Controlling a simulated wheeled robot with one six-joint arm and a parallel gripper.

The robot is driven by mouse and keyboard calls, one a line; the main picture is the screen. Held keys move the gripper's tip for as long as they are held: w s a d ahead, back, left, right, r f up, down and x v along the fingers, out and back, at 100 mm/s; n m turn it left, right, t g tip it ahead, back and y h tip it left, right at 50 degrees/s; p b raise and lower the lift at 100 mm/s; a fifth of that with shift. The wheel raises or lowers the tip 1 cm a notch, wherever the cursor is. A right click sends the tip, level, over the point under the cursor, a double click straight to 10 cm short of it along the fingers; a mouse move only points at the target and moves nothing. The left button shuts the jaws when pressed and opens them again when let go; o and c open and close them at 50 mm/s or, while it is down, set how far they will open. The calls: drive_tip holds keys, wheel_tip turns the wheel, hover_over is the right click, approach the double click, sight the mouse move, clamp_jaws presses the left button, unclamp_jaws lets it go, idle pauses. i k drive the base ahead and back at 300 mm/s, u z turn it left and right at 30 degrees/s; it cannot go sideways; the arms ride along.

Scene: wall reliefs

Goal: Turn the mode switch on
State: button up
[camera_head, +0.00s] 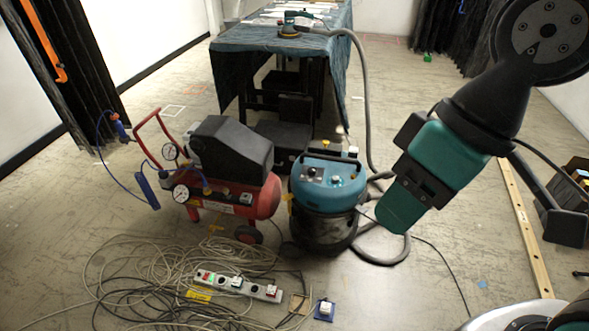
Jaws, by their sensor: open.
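A blue shop vacuum (328,200) stands on the floor in the middle of the camera_head view. The mode switch is probably one of the small knobs (336,180) on its grey front panel (318,175); its setting is too small to read. My arm reaches in from the upper right. My gripper (385,214), at the end of the teal link, is open and appears empty. It shows just right of the vacuum's body, apart from the panel in the picture. The fingers are small and partly hidden, and their depth to the vacuum is hard to judge.
A red air compressor (262,197) stands close at the vacuum's left. A grey hose (367,110) runs from the vacuum to a cloth-covered table (240,40). Tangled cables (150,275) and a power strip (238,286) lie in front.

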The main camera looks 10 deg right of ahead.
sight(312, 171)
drive_tip(key=u, duration=0.25)
drive_tip(key=i, duration=0.95)
drive_tip(key=z, duration=0.35)
